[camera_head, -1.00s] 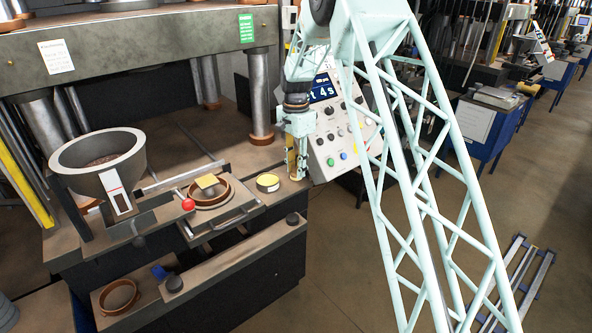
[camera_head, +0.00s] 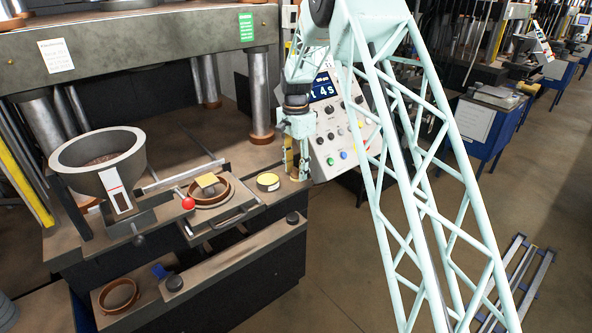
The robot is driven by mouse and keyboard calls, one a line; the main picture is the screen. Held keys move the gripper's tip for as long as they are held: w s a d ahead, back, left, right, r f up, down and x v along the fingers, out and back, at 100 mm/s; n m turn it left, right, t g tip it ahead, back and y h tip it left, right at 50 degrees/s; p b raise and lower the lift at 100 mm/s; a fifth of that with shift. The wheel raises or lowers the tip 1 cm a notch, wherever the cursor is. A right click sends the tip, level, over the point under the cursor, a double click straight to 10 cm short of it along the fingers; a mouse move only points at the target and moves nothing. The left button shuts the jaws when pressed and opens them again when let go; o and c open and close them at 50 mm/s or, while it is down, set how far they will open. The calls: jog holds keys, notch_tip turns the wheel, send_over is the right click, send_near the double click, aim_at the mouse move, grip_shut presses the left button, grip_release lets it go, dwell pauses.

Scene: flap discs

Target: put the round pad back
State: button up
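A small yellowish square piece (camera_head: 207,181) shows at the ring. My gripper (camera_head: 297,175) points down at the table's right edge, just right of the yellow-topped disc and apart from it. Its two fingers are spread with a gap between them. I see nothing clearly held, though the fingertips are small and whatever lies right under them is hard to make out.
A grey bowl (camera_head: 98,160) stands at the left. A red knob (camera_head: 188,203) is near the ring. A control panel (camera_head: 340,130) stands close behind and right of my gripper. A steel column (camera_head: 260,95) rises behind. Another brown ring (camera_head: 118,295) lies on the lower shelf.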

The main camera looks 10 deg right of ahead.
aim_at(296, 168)
notch_tip(296, 168, up, 12)
jog(key=shift+r, duration=0.15)
dwell(0.8)
dwell(0.8)
